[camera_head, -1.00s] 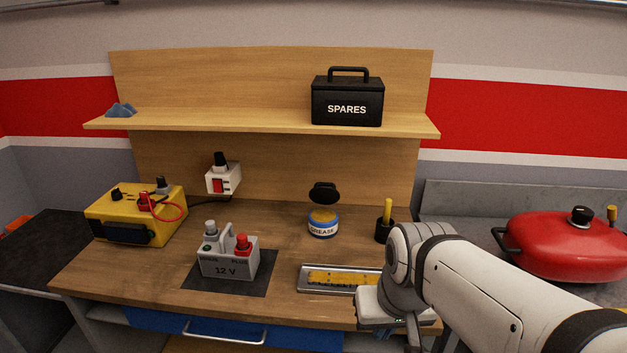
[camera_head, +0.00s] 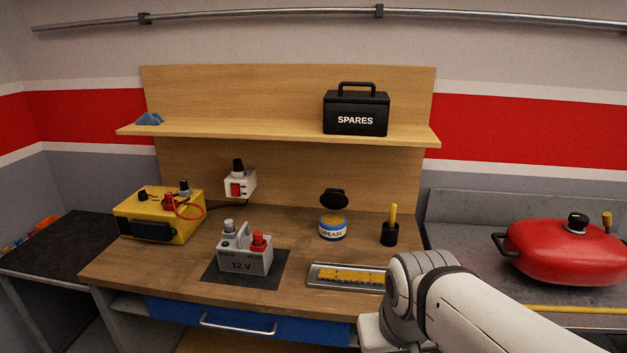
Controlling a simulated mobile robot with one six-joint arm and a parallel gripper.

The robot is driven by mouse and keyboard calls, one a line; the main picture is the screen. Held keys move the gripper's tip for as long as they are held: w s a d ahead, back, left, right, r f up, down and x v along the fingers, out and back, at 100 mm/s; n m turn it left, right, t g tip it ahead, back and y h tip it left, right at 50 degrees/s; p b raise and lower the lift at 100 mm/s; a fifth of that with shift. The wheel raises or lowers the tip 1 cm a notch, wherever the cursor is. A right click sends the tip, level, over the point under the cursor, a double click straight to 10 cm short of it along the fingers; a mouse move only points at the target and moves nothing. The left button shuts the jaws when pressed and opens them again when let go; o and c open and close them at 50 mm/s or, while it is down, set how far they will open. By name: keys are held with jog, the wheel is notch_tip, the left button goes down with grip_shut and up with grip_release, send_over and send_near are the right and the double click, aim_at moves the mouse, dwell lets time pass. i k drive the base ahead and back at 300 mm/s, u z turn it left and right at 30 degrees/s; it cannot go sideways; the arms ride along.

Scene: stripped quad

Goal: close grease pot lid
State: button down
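The grease pot (camera_head: 332,231) stands upright on the wooden workbench, right of the middle. It is a small jar with a white and blue label reading GREASE, and yellow grease shows at its mouth. Its black lid (camera_head: 334,197) is open, tilted up at the back of the pot. My white arm comes in from the lower right, in front of and to the right of the pot, apart from it. My gripper's fingers are not visible, being below the picture's edge or hidden by the arm.
A black cup with a yellow-handled tool (camera_head: 390,228) stands right of the pot. A metal tray (camera_head: 318,281) lies in front, partly behind my arm. A 12 V battery (camera_head: 245,254) and yellow charger (camera_head: 158,217) stand left. A shelf (camera_head: 250,132) with a SPARES box (camera_head: 356,110) hangs above.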

aim_at(332, 199)
jog(key=u, duration=0.1)
jog(key=i, duration=0.85)
jog(key=z, duration=0.2)
